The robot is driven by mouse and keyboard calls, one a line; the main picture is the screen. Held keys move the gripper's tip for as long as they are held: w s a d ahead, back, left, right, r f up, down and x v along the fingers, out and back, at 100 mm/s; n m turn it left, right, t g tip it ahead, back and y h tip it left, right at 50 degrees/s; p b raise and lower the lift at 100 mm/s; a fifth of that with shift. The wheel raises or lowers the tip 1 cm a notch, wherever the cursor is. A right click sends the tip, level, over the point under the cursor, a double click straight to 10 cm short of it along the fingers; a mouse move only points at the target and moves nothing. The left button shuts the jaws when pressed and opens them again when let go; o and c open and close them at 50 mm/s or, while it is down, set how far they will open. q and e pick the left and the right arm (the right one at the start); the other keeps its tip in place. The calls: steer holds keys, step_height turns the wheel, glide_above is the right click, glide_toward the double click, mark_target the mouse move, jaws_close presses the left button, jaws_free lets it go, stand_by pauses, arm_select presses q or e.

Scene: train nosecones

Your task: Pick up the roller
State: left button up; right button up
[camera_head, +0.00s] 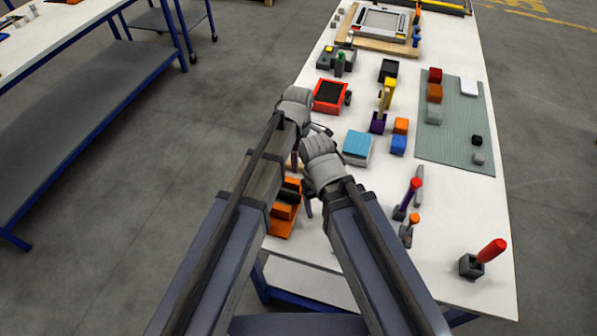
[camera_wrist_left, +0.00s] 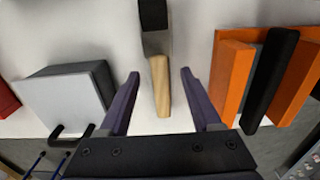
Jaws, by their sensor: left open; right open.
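I cannot tell for sure which object is the roller. In the left wrist view, a tool with a pale wooden handle (camera_wrist_left: 160,85), a grey band and a dark head lies on the white table between the fingers of my left gripper (camera_wrist_left: 160,73). The gripper is open, with a purple finger on either side of the handle and nothing held. A black cylinder (camera_wrist_left: 270,80) rests in an orange stand (camera_wrist_left: 232,75) to the right. My right gripper (camera_head: 308,198) is open beside the orange stand (camera_head: 283,225).
A grey box with a black handle (camera_wrist_left: 65,95) stands left of my left gripper. A red tray (camera_head: 328,96), a blue-topped box (camera_head: 357,146) and coloured blocks stand farther along the table. Upright tools (camera_head: 411,193) stand at the right. The table's left edge is close.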

arm_select(q)
steer(key=shift+f, duration=0.65)
steer(key=shift+r, duration=0.1)
jaws_close()
